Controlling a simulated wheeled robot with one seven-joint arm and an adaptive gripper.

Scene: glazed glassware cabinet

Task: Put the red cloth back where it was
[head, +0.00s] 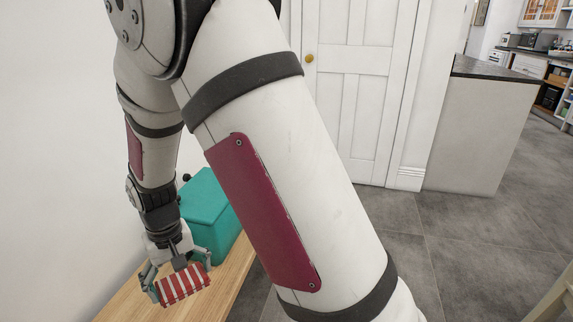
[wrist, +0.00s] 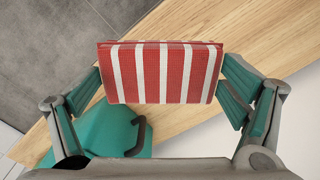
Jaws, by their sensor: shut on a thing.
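The red cloth (head: 184,285) is folded, with white stripes. My gripper (head: 178,277) is shut on it, one finger at each end, and holds it over the wooden surface. In the wrist view the cloth (wrist: 160,72) fills the space between the two fingers of my gripper (wrist: 160,88). I cannot tell how high it is above the wood.
A teal box (head: 208,212) with a dark handle stands on the wooden surface (head: 226,281) behind my gripper. The wood around the cloth is bare. A white wall (head: 60,150) is at the left. Grey tiled floor (head: 450,260) lies to the right.

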